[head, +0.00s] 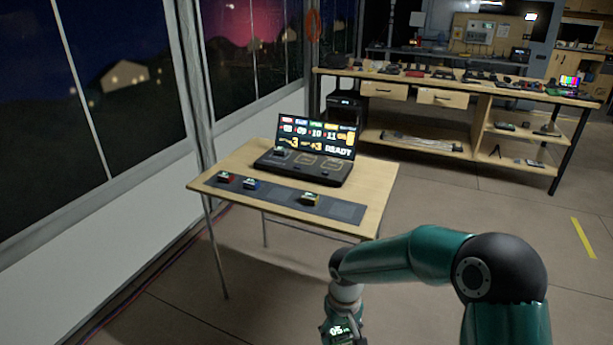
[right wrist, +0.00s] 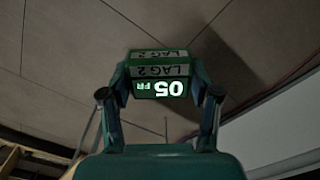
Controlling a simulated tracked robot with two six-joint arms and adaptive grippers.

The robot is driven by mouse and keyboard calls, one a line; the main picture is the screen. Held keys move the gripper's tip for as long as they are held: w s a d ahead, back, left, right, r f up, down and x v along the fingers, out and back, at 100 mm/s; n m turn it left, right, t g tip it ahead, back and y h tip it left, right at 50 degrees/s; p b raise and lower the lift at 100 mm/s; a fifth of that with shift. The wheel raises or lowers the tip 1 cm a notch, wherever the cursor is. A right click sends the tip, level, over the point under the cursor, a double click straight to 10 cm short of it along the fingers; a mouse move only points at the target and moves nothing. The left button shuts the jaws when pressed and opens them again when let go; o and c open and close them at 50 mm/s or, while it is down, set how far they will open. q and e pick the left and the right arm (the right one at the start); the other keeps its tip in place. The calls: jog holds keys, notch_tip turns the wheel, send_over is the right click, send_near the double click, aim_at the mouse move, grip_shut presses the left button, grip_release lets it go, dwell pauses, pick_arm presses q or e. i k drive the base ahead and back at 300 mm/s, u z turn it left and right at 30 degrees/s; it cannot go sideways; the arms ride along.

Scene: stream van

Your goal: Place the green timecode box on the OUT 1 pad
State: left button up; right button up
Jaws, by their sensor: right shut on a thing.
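The green timecode box (right wrist: 160,72) is held between the two fingers of my right gripper (right wrist: 160,95) in the right wrist view. Its faces read "LAG 2" and "05 FR", upside down there. In the head view the box (head: 338,331) shows at the bottom edge, partly cut off, in front of the table and off it. The black console (head: 302,172) stands on the table with a lit screen (head: 316,136) reading "READY". Outlined pads (head: 308,159) lie on its top; I cannot read which is OUT 1. A small dark box (head: 281,152) sits on its left part. My left gripper is not in view.
The wooden table (head: 378,180) carries a grey strip (head: 280,196) with red (head: 226,177), blue (head: 250,184) and yellow (head: 310,199) boxes. The strip's right end is bare. A long workbench (head: 450,85) stands behind, windows at left. The floor at right is clear.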

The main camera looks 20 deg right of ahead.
aim_at(305, 160)
jog(key=z, duration=0.1)
jog(key=i, duration=1)
jog(key=u, duration=0.1)
